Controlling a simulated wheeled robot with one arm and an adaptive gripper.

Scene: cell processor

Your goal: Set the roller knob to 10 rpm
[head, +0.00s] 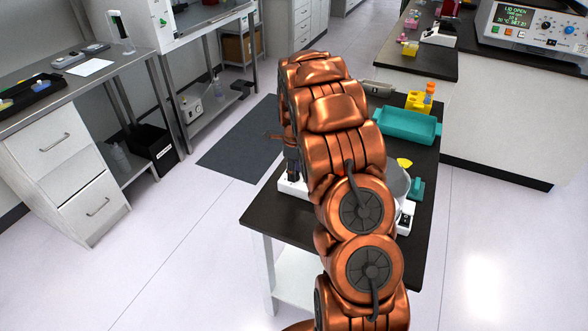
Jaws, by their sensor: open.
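A white device (407,219), likely the roller, sits on the small dark-topped table, mostly hidden behind my copper arm. Its right end shows a small dark panel; its left end shows beside my gripper. I cannot make out the roller knob or its setting.
The small table (262,212) also holds a teal tray (405,126), a yellow rack (419,101) and a grey-handled tool (378,88). A console with a screen (535,28) stands on the right bench. A dark floor mat (238,140) lies left of the table. The floor around is clear.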

